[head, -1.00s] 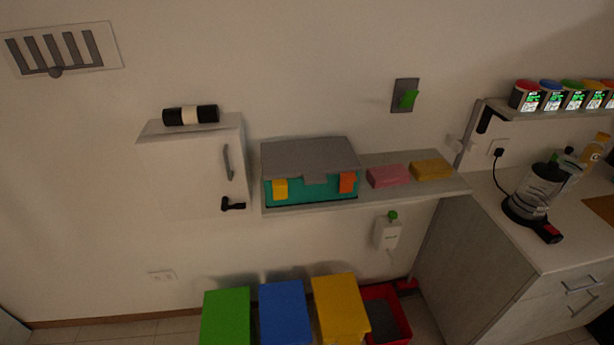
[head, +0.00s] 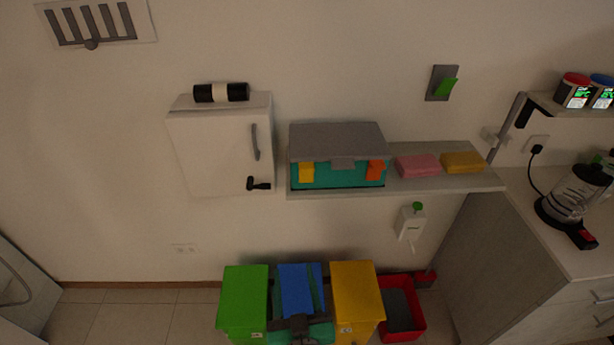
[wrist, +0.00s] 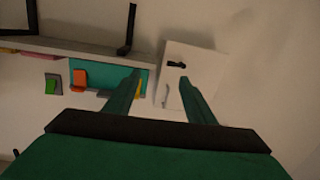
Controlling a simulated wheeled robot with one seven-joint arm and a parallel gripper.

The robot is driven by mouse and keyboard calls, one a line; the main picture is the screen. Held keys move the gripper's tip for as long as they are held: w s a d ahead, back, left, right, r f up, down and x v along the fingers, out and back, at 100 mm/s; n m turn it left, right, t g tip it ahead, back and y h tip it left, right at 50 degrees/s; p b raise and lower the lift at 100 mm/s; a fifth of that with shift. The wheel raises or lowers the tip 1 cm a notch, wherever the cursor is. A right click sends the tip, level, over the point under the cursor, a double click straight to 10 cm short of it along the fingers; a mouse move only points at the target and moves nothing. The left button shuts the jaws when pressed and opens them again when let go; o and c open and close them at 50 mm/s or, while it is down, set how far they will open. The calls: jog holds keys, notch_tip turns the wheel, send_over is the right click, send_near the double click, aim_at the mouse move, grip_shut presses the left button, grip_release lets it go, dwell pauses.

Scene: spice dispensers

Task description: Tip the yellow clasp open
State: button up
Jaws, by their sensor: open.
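The yellow clasp (head: 306,172) is on the left front of a teal box (head: 340,176) with a grey lid (head: 336,141), standing on a wall shelf. It looks upright against the box front. An orange clasp (head: 376,170) is on the right front. My gripper (head: 294,283) shows low in the head view, in front of the blue bin and well below the box. In the wrist view, my gripper (wrist: 159,79) has its two green fingers apart and nothing between them. There the teal box (wrist: 110,77) lies beyond the left finger, which partly hides the yellow clasp.
A white cabinet (head: 222,150) with a grey handle hangs left of the box. A pink block (head: 418,166) and a yellow block (head: 463,162) lie right of it. Green (head: 244,293), blue (head: 296,277) and yellow (head: 356,290) bins stand below. Wall between shelf and bins is mostly clear.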

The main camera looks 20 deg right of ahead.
jog(key=m+h, duration=0.2)
send_near(307, 170)
jog(key=shift+t, duration=0.4)
jog(key=x, duration=0.8)
jog(key=shift+w+d+f, duration=0.15)
jog(key=shift+w+f, duration=0.1)
jog(key=shift+f, duration=0.1)
